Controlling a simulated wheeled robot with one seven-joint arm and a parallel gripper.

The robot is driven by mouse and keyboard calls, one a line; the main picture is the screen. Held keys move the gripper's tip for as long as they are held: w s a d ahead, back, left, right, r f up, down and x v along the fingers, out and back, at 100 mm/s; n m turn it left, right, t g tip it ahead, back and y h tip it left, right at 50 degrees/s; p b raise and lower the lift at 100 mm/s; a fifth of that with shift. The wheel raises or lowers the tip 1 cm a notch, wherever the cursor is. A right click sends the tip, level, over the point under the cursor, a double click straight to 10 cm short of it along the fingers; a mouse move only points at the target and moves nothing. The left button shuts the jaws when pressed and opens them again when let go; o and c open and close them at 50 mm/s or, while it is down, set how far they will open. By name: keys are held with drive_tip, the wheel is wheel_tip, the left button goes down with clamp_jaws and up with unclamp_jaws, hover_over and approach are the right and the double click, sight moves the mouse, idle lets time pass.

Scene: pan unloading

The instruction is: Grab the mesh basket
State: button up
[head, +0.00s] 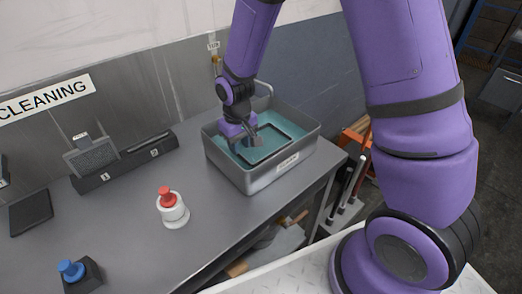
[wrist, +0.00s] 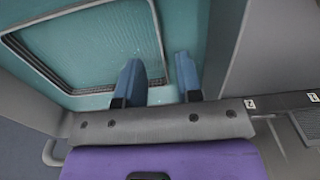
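The mesh basket (head: 266,146) is a dark rectangular frame lying in the teal liquid of a grey metal tank (head: 262,178). In the wrist view its framed mesh (wrist: 95,45) fills the upper left. My gripper (head: 249,143) reaches down into the tank at the basket's left side. In the wrist view its two blue-looking fingers (wrist: 158,76) are apart with nothing clamped between them. The basket's right edge in that view appears between the fingers; I cannot tell whether they touch it or how deep they are.
A dark rack (head: 125,162) with numbered slots stands left of the tank and holds a grey mesh piece (head: 92,157). A red-topped white button (head: 172,207) and a blue button (head: 73,271) are on the grey table. The tank walls stand close around my gripper.

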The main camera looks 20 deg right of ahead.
sight(240, 158)
drive_tip(key=shift+a+f, duration=0.1)
drive_tip(key=shift+f, duration=2.85)
drive_tip(key=shift+c, duration=0.5)
clamp_jaws()
